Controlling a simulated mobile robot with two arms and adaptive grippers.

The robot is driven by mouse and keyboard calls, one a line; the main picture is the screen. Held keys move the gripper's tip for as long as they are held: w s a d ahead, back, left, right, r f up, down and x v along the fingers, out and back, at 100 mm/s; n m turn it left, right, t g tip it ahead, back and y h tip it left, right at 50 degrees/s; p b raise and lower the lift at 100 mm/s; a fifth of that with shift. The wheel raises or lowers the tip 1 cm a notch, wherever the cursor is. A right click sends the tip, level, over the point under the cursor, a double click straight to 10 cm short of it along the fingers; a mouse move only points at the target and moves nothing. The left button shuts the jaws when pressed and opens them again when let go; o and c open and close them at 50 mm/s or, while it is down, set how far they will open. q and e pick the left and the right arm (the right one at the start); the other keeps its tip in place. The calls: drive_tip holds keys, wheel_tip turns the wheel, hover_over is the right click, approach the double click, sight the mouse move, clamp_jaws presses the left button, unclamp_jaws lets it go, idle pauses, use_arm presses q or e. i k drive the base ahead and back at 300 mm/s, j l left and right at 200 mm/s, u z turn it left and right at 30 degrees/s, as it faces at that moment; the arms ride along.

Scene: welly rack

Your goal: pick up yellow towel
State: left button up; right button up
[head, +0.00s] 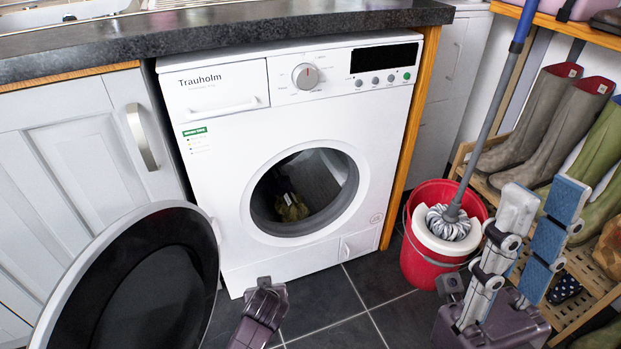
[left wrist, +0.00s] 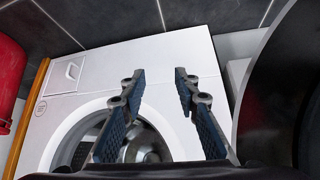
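The yellow towel (head: 291,208) lies low inside the dark drum of the white washing machine (head: 230,200); only a crumpled part of it shows in the head view. The machine's round door (head: 135,285) is swung open to the left. My left gripper (left wrist: 159,76) is open and empty in the left wrist view, with the machine's front and round opening behind its fingers; I cannot make out the towel there. My right gripper (head: 531,210) is open at the right of the head view, fingers pointing up and apart, with nothing between them, well away from the towel.
A red bucket (head: 421,262) with a mop (head: 447,222) stands right of the machine. A wooden rack (head: 578,262) with several wellies (head: 530,115) is farther right. A dark countertop (head: 220,36) runs above the machine. Dark floor tiles (head: 350,318) are clear in front.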

sight(291, 208)
drive_tip(key=i+l+u, duration=0.1)
drive_tip(key=i, duration=0.35)
drive_tip(key=i+l+u, duration=0.15)
drive_tip(key=i+l, duration=0.25)
drive_tip(key=i+l+u, duration=0.1)
drive_tip(key=i+l, duration=0.2)
drive_tip(key=i, duration=0.15)
